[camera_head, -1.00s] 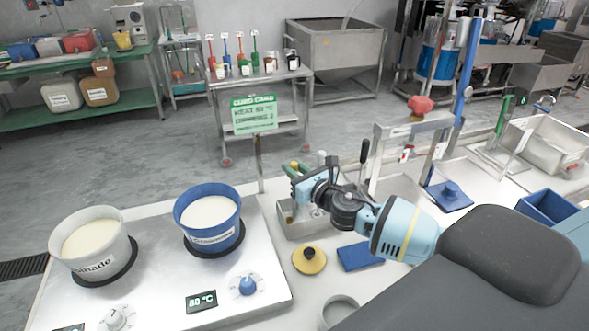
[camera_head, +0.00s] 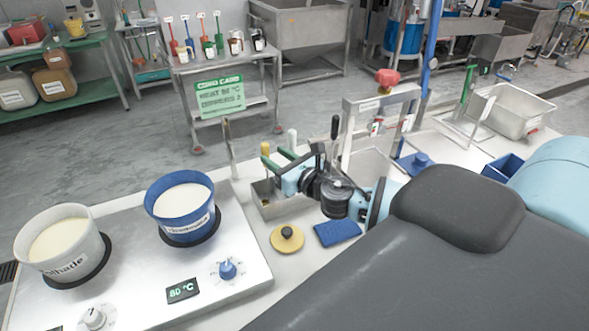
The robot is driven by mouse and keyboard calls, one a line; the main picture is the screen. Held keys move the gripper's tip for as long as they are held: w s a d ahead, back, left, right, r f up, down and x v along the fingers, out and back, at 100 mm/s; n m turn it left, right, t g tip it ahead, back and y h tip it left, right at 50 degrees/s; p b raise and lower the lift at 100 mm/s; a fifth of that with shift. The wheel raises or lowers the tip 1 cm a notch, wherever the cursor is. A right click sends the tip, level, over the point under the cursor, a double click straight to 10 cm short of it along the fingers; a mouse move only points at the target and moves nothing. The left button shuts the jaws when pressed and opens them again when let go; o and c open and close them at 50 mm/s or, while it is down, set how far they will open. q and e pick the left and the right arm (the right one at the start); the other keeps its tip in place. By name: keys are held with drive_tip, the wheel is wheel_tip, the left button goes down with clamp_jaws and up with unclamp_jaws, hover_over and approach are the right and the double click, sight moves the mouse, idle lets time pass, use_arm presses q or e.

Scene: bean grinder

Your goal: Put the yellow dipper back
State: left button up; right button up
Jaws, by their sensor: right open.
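The yellow dipper (camera_head: 265,148) shows as a yellow handle end standing upright at the metal holder box (camera_head: 268,208). Its lower part is hidden by my gripper and the box. My right gripper (camera_head: 279,160) is over the box, just right of the yellow handle, with its green fingers spread and nothing seen between them. I cannot tell if a finger touches the handle. A white-handled tool (camera_head: 292,138) and a black-handled one (camera_head: 335,127) stand upright behind my gripper. My left gripper is not in view.
A blue pot (camera_head: 181,222) and a white pot (camera_head: 66,258) stand on the hotplate (camera_head: 225,293) at left. A yellow lid (camera_head: 287,239) and a blue pad (camera_head: 337,233) lie before the box. A metal frame (camera_head: 385,103) stands to the right.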

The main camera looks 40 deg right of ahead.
drive_tip(key=s, duration=0.7)
drive_tip(key=shift+s+d+r, duration=0.15)
drive_tip(key=shift+s+d, duration=0.05)
drive_tip(key=shift+d, duration=0.05)
